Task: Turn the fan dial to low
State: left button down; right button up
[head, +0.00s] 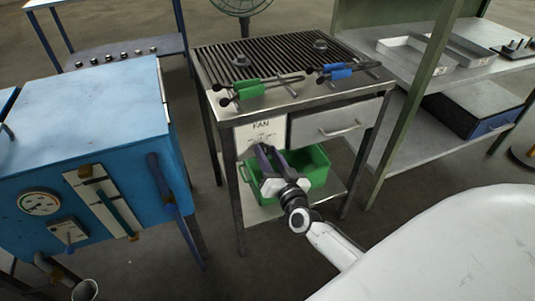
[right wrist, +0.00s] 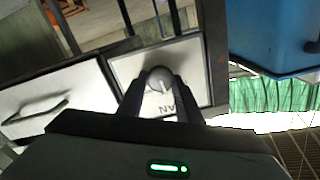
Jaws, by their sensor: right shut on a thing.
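The white fan panel (head: 261,132) marked "FAN" is on the front of the slatted metal table, left of a drawer. My right gripper (head: 263,148) reaches up to the lower part of this panel and covers the dial in the head view. In the right wrist view the round grey dial (right wrist: 159,80) sits between the two dark fingertips of my right gripper (right wrist: 160,88), which is shut on it. The lettering near the dial is partly hidden by the fingers, so I cannot read the dial's setting. My left gripper does not show.
A green bin (head: 318,165) stands on the shelf under the table, behind my right arm. The drawer (head: 335,122) is beside the panel. A blue furnace (head: 85,130) stands at left. Green-handled tongs (head: 250,90) and blue-handled tongs (head: 338,72) lie on the slatted top. A fan (head: 241,6) stands behind.

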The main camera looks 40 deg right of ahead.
jog(key=shift+m, duration=0.7)
jog(key=o, duration=1)
jog(key=shift+o, duration=0.2)
jog(key=v, duration=1)
jog(key=shift+p, duration=0.45)
jog(key=shift+s+a, duration=0.15)
jog(key=shift+a, duration=0.05)
